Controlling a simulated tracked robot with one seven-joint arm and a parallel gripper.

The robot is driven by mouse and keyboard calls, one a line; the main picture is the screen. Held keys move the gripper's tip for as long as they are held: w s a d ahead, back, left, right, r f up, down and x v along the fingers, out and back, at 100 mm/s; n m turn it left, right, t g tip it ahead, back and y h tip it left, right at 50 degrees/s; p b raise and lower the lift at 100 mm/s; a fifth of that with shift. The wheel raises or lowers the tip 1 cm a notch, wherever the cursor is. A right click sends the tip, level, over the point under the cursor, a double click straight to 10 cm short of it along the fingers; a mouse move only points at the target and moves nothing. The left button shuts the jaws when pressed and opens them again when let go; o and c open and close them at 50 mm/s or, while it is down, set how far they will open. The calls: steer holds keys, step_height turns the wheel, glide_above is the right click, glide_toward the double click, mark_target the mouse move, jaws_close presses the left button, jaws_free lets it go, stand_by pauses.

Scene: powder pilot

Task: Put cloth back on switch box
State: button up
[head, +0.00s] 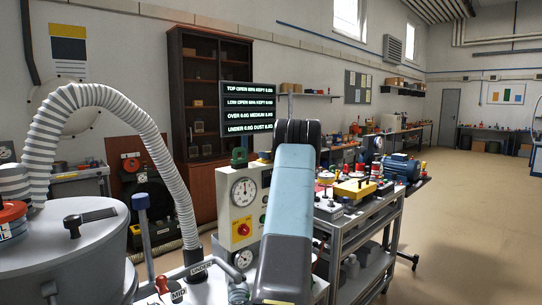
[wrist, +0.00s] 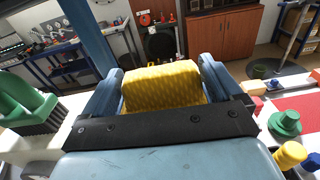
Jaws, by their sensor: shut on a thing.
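My gripper (wrist: 160,80) shows in the wrist view with a blue finger on each side. It is shut on a yellow patterned cloth (wrist: 162,84), a thick folded block between the fingers. In the head view my arm hides the gripper, and I cannot make out the cloth there. A pale box with a round gauge and a red knob (head: 243,208) stands just left of my arm in the head view. I cannot tell whether it is the switch box. No clearly marked switch box shows in the wrist view.
A green brush (wrist: 25,108) is left of the gripper, and a green knobbed piece (wrist: 285,122) is right. A corrugated hose (head: 110,100) arches over a grey drum (head: 80,245) at left. A cluttered cart (head: 350,225) stands right of my arm. The floor (head: 470,220) at right is clear.

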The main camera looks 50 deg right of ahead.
steer(key=o, duration=1.1)
steer(key=shift+o, duration=0.2)
